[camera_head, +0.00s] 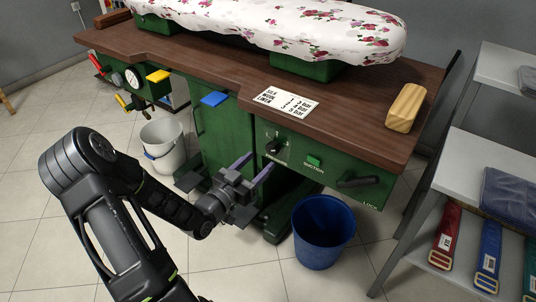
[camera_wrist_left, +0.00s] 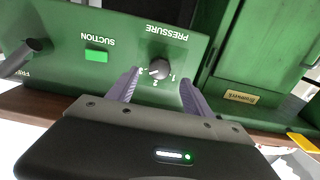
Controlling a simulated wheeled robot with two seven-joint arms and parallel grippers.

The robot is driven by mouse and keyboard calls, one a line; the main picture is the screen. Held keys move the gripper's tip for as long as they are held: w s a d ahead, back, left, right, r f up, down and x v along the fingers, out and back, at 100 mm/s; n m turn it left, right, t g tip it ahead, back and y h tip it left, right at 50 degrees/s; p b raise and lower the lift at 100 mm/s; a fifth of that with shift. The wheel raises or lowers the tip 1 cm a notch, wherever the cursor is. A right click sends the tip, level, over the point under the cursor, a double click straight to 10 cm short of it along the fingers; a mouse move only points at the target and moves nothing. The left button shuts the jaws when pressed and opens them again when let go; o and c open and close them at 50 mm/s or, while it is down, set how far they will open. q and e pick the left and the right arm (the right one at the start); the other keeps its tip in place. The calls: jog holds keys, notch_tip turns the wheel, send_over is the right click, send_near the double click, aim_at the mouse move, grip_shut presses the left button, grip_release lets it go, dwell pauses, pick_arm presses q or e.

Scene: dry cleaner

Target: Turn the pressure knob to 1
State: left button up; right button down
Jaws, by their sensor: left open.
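The pressure knob (camera_head: 273,146) is a small dark knob on the green front panel of the ironing table. It shows upside down in the wrist view (camera_wrist_left: 160,68), under the word PRESSURE, with the numbers 1, 2 and 3 around it. Which number it points to is too small to tell surely. My left gripper (camera_head: 254,166) is open and empty, its purple fingers pointing at the panel. In the wrist view the fingertips (camera_wrist_left: 160,80) lie on either side of the knob's line, apparently short of it. My right gripper is out of view.
A green suction button (camera_head: 314,161) and a dark lock handle (camera_head: 358,182) sit right of the knob. A fabric card (camera_head: 287,98) and wooden block (camera_head: 406,108) lie on the tabletop. A blue bin (camera_head: 322,232) stands below. A shelf with belts is at right.

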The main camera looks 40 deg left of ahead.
aim_at(270, 151)
pick_arm(q)
jog(key=w, duration=0.5)
jog(key=shift+w+a+b, duration=0.1)
jog(key=shift+w+b, duration=0.3)
jog(key=shift+c, duration=0.5)
grip_shut()
